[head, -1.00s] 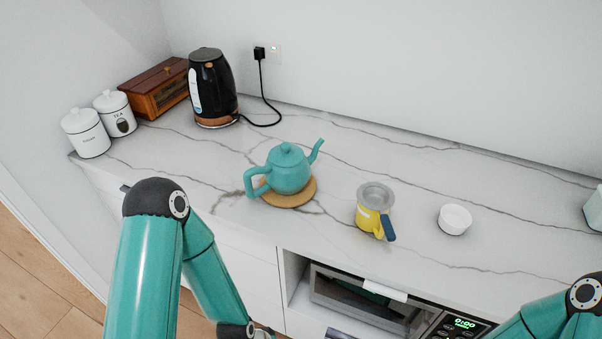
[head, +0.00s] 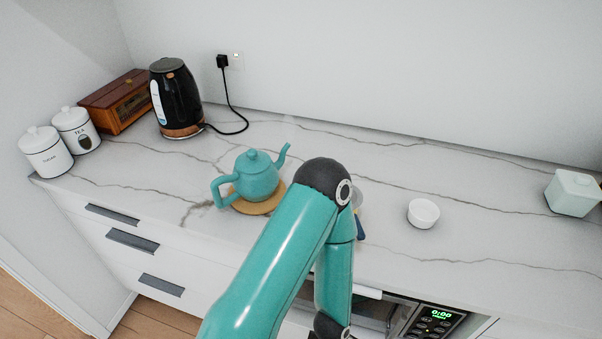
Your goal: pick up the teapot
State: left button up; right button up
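The teal teapot (head: 257,180) stands upright on a round wooden trivet (head: 257,207) on the marble counter. Its spout points right and its handle is on the left, toward the counter's front edge. My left arm rises in front of the counter, its elbow just right of the teapot in the picture. Neither gripper shows in the head view. Whether either gripper holds anything cannot be seen.
My arm hides most of the yellow mug (head: 357,198). A small white bowl (head: 423,213) and a pale green container (head: 572,193) stand to the right. A black kettle (head: 177,98), wooden box (head: 117,102) and white canisters (head: 45,152) stand at left. A microwave (head: 433,319) sits below.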

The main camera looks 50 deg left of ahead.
aim_at(255, 187)
jog(key=u, duration=0.65)
jog(key=i, duration=0.15)
jog(key=z, duration=1.55)
jog(key=k, duration=2.25)
jog(key=u, duration=0.9)
jog(key=i, duration=1.2)
jog(key=u, duration=0.1)
